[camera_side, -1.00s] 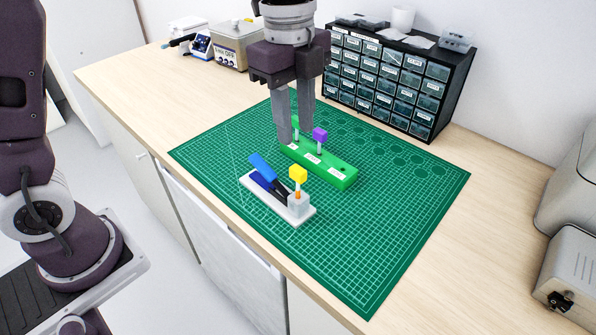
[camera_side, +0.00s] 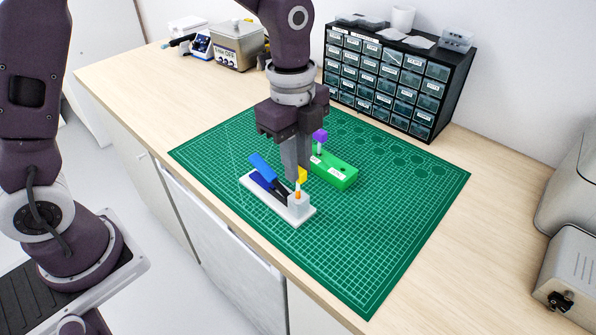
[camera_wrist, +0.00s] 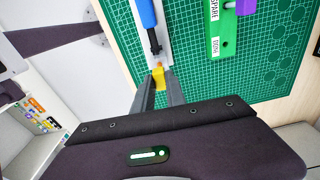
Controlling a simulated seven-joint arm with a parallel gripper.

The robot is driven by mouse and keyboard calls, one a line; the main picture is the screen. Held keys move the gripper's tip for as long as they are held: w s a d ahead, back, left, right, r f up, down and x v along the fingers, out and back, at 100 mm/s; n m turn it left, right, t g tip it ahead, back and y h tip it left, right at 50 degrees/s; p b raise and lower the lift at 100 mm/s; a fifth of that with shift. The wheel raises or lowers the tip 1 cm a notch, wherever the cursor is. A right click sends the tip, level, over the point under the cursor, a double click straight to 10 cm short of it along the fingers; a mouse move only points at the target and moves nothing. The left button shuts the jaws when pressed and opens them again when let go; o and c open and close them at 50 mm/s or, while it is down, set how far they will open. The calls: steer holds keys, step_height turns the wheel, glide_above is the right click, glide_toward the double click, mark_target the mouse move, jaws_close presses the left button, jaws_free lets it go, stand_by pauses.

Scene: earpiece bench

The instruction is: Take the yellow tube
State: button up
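The yellow tube stands upright in the clear block at the right end of a white base (camera_side: 278,208); its yellow cube head (camera_side: 303,174) shows partly behind my finger, with an orange part below it. My gripper (camera_side: 297,175) points down with its fingertips at the head. In the wrist view, the yellow head (camera_wrist: 158,78) sits between the two fingertips (camera_wrist: 159,75), which close against both its sides. The far finger is mostly hidden in the side view.
A blue lever (camera_side: 262,166) rises from the left part of the white base. Behind stands a green rack (camera_side: 336,172) holding a purple-headed tube (camera_side: 320,136). A drawer cabinet (camera_side: 395,80) is at the back. The green mat's front right (camera_side: 390,225) is clear.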

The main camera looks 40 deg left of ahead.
jaws_close()
steer(key=shift+r, duration=0.1)
steer(key=shift+r, duration=1.3)
steer(key=shift+r, duration=0.15)
steer(key=shift+r, duration=2.45)
